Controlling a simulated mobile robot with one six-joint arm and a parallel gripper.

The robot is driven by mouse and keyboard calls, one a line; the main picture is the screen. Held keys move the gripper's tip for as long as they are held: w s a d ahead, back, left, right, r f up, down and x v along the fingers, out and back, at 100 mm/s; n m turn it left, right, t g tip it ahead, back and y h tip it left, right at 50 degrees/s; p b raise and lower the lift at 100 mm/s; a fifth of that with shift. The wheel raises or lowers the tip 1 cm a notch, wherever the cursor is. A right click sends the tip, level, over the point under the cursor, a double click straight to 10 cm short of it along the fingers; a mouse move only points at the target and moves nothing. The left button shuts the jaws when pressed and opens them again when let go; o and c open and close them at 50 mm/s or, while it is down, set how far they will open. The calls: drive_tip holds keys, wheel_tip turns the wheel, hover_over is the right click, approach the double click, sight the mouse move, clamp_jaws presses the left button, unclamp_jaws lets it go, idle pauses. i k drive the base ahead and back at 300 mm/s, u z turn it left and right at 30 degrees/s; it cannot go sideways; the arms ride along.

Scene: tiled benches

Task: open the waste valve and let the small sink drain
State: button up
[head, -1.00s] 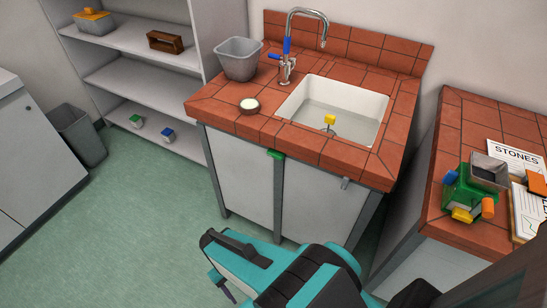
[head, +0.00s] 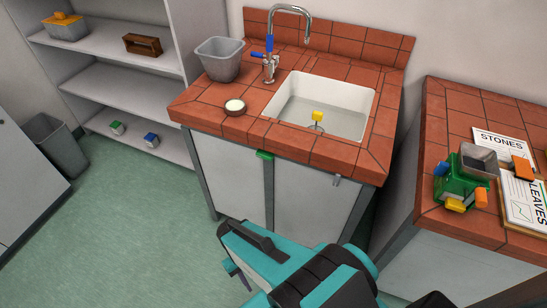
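The small white sink (head: 366,103) is set in a red-tiled bench and holds what looks like greyish water. The tap (head: 270,66) has blue levers. My teal arm is low in front of the bench, apart from it. A dark tip, perhaps part of my gripper (head: 243,281), shows beneath it; its fingers are mostly hidden.
A grey tub (head: 220,60) and a round pale-topped dish (head: 235,107) stand on the sink bench. Shelves (head: 112,90) and a bin (head: 57,146) stand left. Green floor is clear between.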

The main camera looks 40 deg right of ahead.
sight(261, 153)
drive_tip(key=z, duration=0.25)
drive_tip(key=k, duration=1.85)
drive_tip(key=u, duration=0.75)
drive_tip(key=i, duration=1)
